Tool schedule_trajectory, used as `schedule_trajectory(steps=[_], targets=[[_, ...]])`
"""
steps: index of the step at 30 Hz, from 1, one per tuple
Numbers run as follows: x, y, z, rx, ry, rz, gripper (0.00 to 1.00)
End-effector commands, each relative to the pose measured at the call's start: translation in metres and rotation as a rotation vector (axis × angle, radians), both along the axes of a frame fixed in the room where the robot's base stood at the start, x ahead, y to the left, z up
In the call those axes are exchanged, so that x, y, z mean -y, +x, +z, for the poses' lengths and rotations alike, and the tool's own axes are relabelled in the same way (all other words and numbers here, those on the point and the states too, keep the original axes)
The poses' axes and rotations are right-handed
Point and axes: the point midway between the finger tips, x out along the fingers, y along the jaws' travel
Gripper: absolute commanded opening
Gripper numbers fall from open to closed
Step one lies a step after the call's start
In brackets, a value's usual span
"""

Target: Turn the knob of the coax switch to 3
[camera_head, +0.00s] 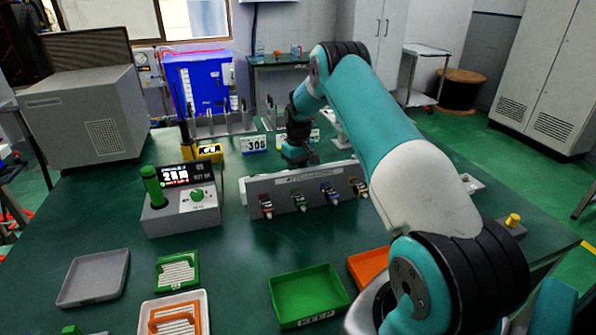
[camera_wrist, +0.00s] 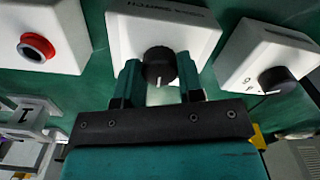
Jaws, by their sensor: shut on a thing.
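In the wrist view a white box, the coax switch (camera_wrist: 190,22), carries a round black knob (camera_wrist: 159,62) with a white pointer mark toward the bottom of the picture. My gripper (camera_wrist: 160,75) has one teal finger on each side of the knob and is shut on it. The printed lettering on the box is upside down and partly legible; the position numbers cannot be made out. In the head view my gripper (camera_head: 298,154) is low over the table behind the grey connector panel, and the knob is hidden there.
In the wrist view a box with a red-ringed button (camera_wrist: 37,47) stands left, and another box with a black knob (camera_wrist: 276,80) stands right, both close. In the head view a grey connector panel (camera_head: 290,200) stands in front of my gripper. A green tray (camera_head: 308,295) lies nearer.

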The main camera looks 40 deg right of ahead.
Motion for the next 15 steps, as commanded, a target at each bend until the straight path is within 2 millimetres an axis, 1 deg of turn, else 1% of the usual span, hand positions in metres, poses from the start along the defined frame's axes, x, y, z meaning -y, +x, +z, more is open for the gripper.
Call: schedule_trajectory(steps=[15], targets=[[0.0007,0.0016,0.0014,0.007,-0.002,-0.488,0.11]])
